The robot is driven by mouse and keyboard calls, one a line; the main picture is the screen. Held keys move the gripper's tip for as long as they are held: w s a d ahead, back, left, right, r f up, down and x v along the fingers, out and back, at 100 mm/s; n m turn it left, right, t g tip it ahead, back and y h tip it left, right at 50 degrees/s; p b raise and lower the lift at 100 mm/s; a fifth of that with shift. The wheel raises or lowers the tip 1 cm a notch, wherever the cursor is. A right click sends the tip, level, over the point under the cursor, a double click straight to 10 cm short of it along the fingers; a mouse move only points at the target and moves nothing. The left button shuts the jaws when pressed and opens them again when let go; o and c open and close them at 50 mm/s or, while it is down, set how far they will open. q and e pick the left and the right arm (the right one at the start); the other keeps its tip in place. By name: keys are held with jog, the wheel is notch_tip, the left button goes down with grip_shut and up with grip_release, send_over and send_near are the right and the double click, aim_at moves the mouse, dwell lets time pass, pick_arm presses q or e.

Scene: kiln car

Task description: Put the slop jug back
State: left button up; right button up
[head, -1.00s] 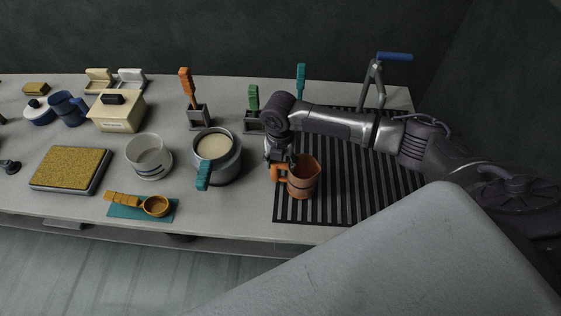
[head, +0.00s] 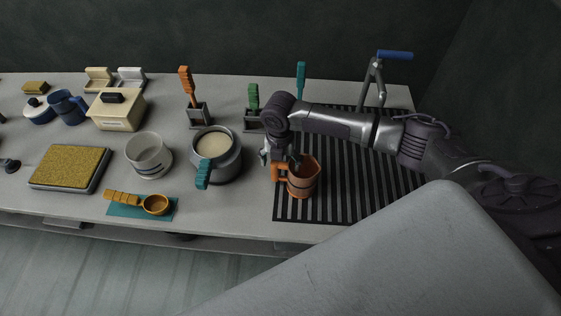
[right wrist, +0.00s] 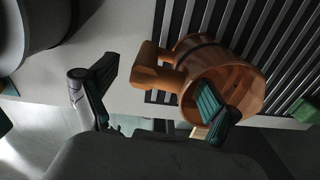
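The slop jug, taken as the copper-coloured jug with a dark band (head: 303,180), stands on the front left of the black slatted rack (head: 340,205). Its orange handle (head: 278,172) points left. My right gripper (head: 280,158) is open at the handle. In the right wrist view the jug (right wrist: 225,80) shows its open mouth, and the handle (right wrist: 152,68) lies between the spread fingers of my gripper (right wrist: 155,100). One finger overlaps the jug's mouth in that view; I cannot tell whether it touches. My left gripper is not in view.
A grey pot with pale contents (head: 232,165) and a teal handle stands left of the jug. A white bowl (head: 139,160) and a gold scoop (head: 155,204) on a teal mat are farther left. A blue-handled tap-like stand (head: 377,85) is behind the rack. The rack's right part is bare.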

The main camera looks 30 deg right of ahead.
jog(key=shift+r, duration=0.15)
dwell(0.4)
jog(key=shift+r+p, duration=2.7)
jog(key=shift+p, duration=0.05)
jog(key=shift+r+p, duration=0.85)
jog(key=shift+r, duration=0.35)
notch_tip(320, 180, up, 12)
